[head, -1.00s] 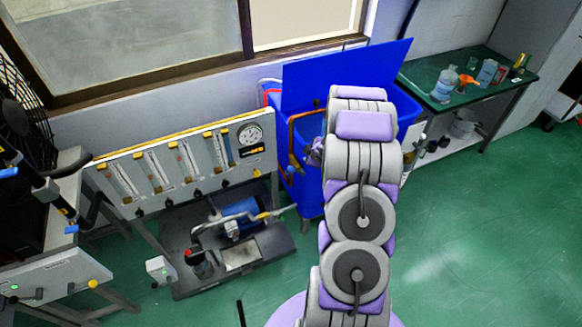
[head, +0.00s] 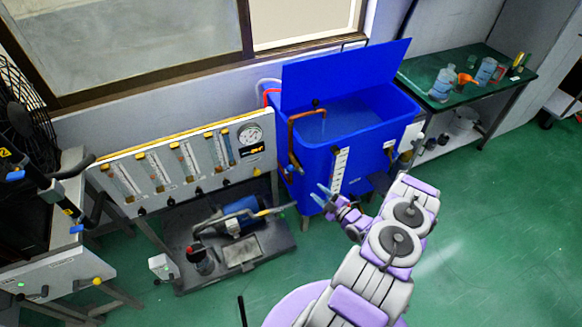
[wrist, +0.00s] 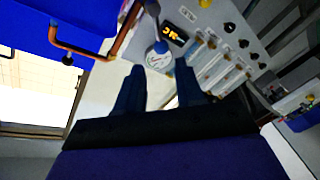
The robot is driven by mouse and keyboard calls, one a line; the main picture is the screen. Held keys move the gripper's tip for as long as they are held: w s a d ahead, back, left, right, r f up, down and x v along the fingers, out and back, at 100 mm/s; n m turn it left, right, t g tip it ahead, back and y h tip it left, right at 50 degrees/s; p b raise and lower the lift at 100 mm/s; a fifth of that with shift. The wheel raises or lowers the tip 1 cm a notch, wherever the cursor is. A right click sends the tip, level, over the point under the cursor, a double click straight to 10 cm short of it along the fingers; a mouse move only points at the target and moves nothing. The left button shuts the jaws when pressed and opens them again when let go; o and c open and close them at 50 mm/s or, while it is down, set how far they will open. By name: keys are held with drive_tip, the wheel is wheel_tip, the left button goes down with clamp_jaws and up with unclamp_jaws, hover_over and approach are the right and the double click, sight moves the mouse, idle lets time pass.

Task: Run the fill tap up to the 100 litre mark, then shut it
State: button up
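The blue tank (head: 365,165) stands open by the wall with pale water (head: 345,117) inside. A copper fill tap (head: 292,135) with a black knob (head: 315,103) bends over its left rim. A faint stream seems to fall from its spout. A white scale strip (head: 338,170) is on the tank's front; its marks are too small to read. My gripper (head: 320,194) is open and empty, low in front of the tank and apart from the tap. In the wrist view the fingers (wrist: 160,72) are spread, with the copper pipe (wrist: 125,32) beyond them at upper left.
A flowmeter panel (head: 185,165) with a round gauge stands left of the tank. A pump on a dark base (head: 240,250) sits on the floor below it. A green table (head: 460,85) with bottles stands at the right. The green floor at right is clear.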

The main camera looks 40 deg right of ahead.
sight(290, 167)
drive_tip(key=w, duration=0.5)
drive_tip(key=w+b, duration=0.1)
drive_tip(key=w, duration=0.4)
drive_tip(key=w+b, duration=0.1)
drive_tip(key=w, duration=0.5)
drive_tip(key=shift+a, duration=0.4)
drive_tip(key=shift+w, duration=0.65)
drive_tip(key=shift+c, duration=0.3)
drive_tip(key=shift+d, duration=0.1)
clamp_jaws()
